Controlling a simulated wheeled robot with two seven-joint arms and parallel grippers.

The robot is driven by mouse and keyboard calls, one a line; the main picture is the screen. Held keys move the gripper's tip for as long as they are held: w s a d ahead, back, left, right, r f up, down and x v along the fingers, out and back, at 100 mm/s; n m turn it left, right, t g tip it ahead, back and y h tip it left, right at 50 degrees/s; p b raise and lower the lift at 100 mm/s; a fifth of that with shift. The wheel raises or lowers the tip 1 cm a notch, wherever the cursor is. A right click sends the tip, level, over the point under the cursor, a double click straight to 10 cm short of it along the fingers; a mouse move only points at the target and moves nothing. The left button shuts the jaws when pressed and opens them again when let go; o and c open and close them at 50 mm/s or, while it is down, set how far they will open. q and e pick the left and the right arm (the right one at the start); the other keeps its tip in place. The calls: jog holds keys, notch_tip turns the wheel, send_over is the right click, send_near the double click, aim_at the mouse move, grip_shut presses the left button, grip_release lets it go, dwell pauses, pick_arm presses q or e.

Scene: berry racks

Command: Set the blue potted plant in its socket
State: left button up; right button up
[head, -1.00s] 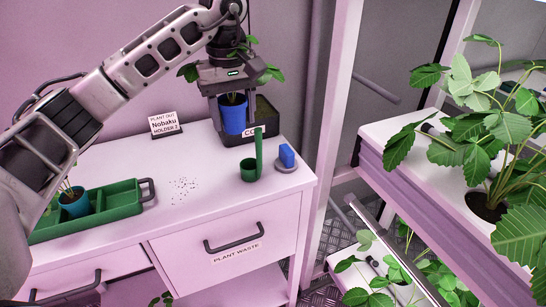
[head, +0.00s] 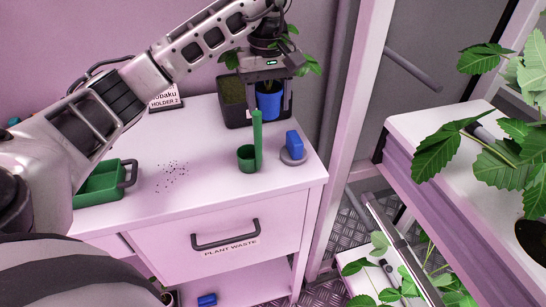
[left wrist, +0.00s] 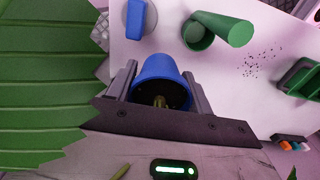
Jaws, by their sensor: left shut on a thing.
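The blue potted plant's pot (head: 268,100) is upright in my left gripper (head: 268,80), above the right part of the cabinet top. Its green leaves (head: 310,66) show around the wrist. In the left wrist view the blue pot (left wrist: 155,67) sits between the two grey fingers of the left gripper (left wrist: 159,72), with soil and a stem inside. The pot overlaps the dark box at the back, and I cannot tell its exact height. A dark round opening (head: 533,240) shows in the rack shelf at the right edge; I cannot tell whether it is the socket. My right gripper is not in view.
The dark soil box (head: 234,112) stands behind the green cup with a tall post (head: 247,158). A blue block (head: 294,144) sits on a grey disc near the edge. A green tray (head: 97,186) is at left. A white post (head: 350,120) separates cabinet and rack (head: 425,125).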

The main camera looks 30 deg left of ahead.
aim_at(268, 119)
pick_arm(q)
notch_tip(268, 119, down, 4)
jog(key=shift+s+f+p, duration=0.15)
jog(key=shift+f+p, duration=0.1)
jog(key=shift+p, duration=0.15)
jog(key=shift+f, duration=2.55)
jog(key=o, duration=0.8)
